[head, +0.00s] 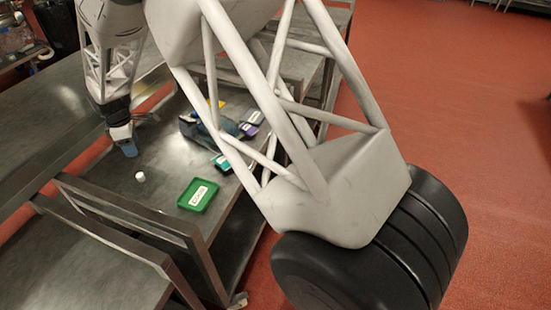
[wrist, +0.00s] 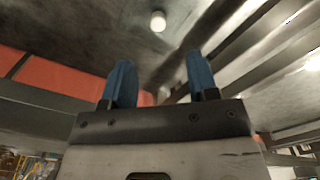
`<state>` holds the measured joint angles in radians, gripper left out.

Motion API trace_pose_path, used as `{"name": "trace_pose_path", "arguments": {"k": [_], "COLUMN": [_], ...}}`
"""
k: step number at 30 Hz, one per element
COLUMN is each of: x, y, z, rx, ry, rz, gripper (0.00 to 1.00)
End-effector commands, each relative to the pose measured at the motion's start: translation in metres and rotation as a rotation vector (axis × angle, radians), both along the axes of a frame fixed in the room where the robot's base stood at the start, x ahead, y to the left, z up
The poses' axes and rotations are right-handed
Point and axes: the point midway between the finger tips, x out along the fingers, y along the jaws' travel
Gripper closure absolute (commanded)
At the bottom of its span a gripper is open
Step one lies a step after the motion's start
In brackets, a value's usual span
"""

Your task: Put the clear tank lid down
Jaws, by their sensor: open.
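My gripper (head: 130,149) is above the metal table in the head view, pointing down. In the wrist view its two blue fingers (wrist: 159,66) stand wide apart with nothing between them. A small white round piece (head: 140,176) sits on the table just beyond the fingertips. It also shows in the wrist view (wrist: 158,21), apart from the fingers. I cannot make out a clear tank lid in either view.
A green labelled tray (head: 187,203) lies on the metal table (head: 160,205). Beyond it are a teal labelled tray (head: 221,163), a purple one (head: 248,130) and a dark heap (head: 195,128). Raised metal rails (head: 125,210) edge the table. Bare surface surrounds the white piece.

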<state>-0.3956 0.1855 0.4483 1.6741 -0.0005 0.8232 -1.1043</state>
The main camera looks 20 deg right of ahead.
Motion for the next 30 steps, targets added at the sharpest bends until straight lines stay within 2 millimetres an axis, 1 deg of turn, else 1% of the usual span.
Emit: {"name": "trace_pose_path", "arguments": {"k": [1, 5, 8, 9, 14, 18, 24, 30], "x": [-0.005, -0.020, -0.035, -0.042, -0.071, -0.100, -0.145, -0.194], "y": [-0.009, -0.035, -0.057, -0.066, -0.101, -0.131, -0.169, -0.205], "z": [0.011, 0.038, 0.061, 0.071, 0.104, 0.130, 0.163, 0.185], "rx": [0.002, 0.008, 0.013, 0.016, 0.026, 0.035, 0.053, 0.068], "ry": [-0.005, -0.017, -0.027, -0.032, -0.048, -0.063, -0.085, -0.102], "rz": [-0.025, -0.112, -0.188, -0.220, -0.346, -0.457, -0.614, -0.771], "gripper": [0.46, 0.46, 0.46, 0.46, 0.46, 0.46, 0.46, 0.46]}}
